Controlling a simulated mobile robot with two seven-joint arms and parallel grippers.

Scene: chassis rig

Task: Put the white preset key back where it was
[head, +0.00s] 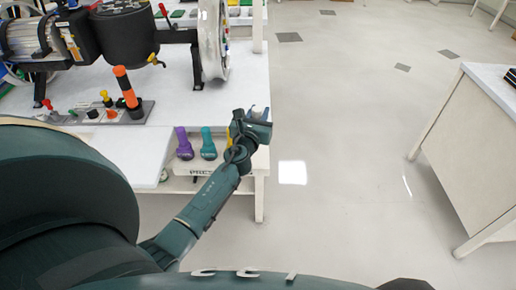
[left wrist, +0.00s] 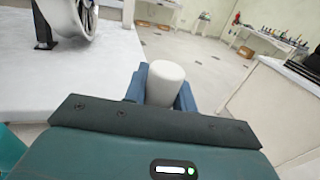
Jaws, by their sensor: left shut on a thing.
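My left gripper (head: 257,117) is at the right end of the workbench's front edge, over the preset rack. In the left wrist view its blue fingers are shut on the white preset key (left wrist: 165,82), whose rounded pale end sticks up between them. In the head view the key is mostly hidden by the gripper. A purple key (head: 184,144) and a teal key (head: 208,144) stand upright in the preset rack (head: 203,173), left of my gripper. The rack's right part is hidden behind my wrist. My right gripper is not in view.
The white workbench (head: 165,95) holds a chassis with a large pale wheel (head: 213,40) at the back. A grey panel with coloured knobs and an orange-black post (head: 128,90) lies at left. Open floor is to the right, then another table (head: 485,120).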

